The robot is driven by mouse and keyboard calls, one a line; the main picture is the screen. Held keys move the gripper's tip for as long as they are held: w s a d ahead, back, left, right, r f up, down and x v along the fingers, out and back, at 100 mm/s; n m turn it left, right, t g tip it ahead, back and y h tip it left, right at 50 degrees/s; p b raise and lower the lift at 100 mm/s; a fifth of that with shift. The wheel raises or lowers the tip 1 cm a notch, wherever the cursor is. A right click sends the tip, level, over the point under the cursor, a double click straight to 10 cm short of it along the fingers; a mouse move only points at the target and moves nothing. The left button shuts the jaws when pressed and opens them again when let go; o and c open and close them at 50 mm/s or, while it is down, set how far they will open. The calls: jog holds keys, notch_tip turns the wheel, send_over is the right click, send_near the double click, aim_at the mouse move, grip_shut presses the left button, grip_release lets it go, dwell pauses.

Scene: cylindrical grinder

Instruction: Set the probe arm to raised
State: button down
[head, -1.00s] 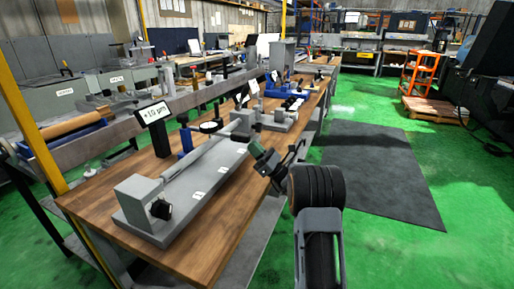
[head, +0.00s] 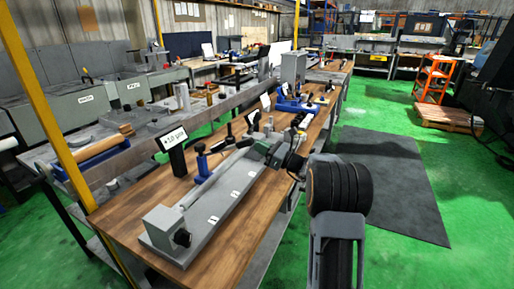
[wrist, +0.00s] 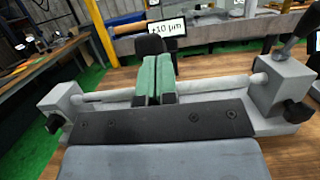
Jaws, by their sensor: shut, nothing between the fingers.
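The gauge fixture (head: 212,218) is a long grey base on the wooden bench, with a slim shaft (head: 208,182) between two end blocks. Behind it stands a blue post (head: 203,168) with dark parts on top, apparently the probe stand; the probe arm's exact pose is too small to tell. A display (head: 173,140) reading "+10 µm" stands beside it. My gripper (head: 262,149) has green fingers near the fixture's far end block. In the wrist view the fingers (wrist: 155,78) are together and empty, in front of the shaft (wrist: 205,90). A black part (wrist: 150,46) shows just beyond their tips; the blue post is hidden there.
Other fixtures and a blue device (head: 290,104) stand farther along the bench. A rail (head: 130,158) runs behind it. A dark mat (head: 390,185) lies on the open green floor to the right. An orange cart (head: 430,78) stands farther back.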

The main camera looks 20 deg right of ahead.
jog(key=shift+w+a+r, duration=0.1)
jog(key=shift+w+r, duration=0.05)
jog(key=shift+r, duration=0.45)
jog(key=f+b+v, duration=0.1)
jog(key=v, duration=0.9)
jog(key=shift+f, duration=0.15)
jog(key=shift+d, duration=0.2)
